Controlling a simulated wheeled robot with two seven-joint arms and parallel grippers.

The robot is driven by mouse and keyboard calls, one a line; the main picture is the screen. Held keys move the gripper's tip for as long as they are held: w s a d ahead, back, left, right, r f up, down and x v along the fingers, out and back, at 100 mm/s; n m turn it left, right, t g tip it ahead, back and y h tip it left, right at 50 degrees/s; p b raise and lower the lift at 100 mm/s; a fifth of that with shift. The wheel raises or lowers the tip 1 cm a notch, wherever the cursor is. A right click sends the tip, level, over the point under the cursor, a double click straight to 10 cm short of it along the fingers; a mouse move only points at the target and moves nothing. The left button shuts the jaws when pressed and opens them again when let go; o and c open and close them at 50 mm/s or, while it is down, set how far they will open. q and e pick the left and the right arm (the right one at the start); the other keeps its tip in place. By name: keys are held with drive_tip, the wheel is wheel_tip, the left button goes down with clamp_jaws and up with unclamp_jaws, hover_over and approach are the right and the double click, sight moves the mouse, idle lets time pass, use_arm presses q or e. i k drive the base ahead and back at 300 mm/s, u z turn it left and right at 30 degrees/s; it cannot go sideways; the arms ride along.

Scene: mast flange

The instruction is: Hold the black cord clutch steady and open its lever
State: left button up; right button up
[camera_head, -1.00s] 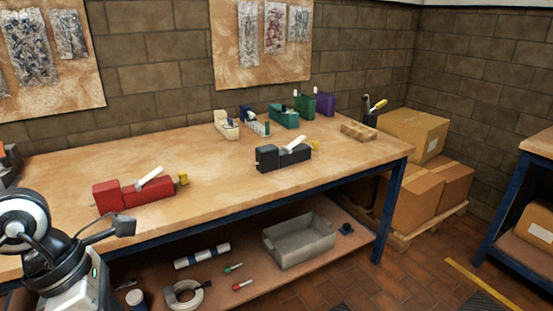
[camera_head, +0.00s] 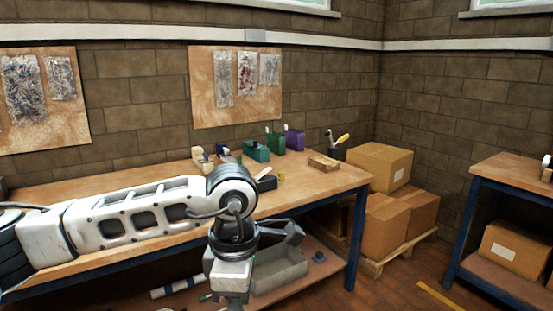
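The black cord clutch (camera_head: 267,184) lies on the workbench (camera_head: 325,182), mostly hidden behind my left arm. Only its right end shows, with a bit of the white lever and a small yellow end piece (camera_head: 281,177). I cannot tell the lever's angle. My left arm reaches in from the left across the bench. My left gripper (camera_head: 288,235) seems to be the dark grey part right of the wrist, in front of the bench's front edge. It appears apart from the clutch, and its fingers are not clear. My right gripper is out of view.
Teal (camera_head: 256,151), green (camera_head: 275,143) and purple (camera_head: 294,141) items stand at the bench's back. A wooden block (camera_head: 324,163) and a dark tool holder (camera_head: 335,153) are at its right. A grey bin (camera_head: 280,272) sits on the lower shelf. Cardboard boxes (camera_head: 380,165) stand right.

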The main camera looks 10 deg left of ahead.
sight(268, 168)
drive_tip(key=z, duration=0.55)
drive_tip(key=i, duration=1.4)
drive_tip(key=u, duration=0.4)
drive_tip(key=i, duration=1)
drive_tip(key=u, duration=1.3)
drive_tip(key=i, duration=0.8)
drive_tip(key=u, duration=0.1)
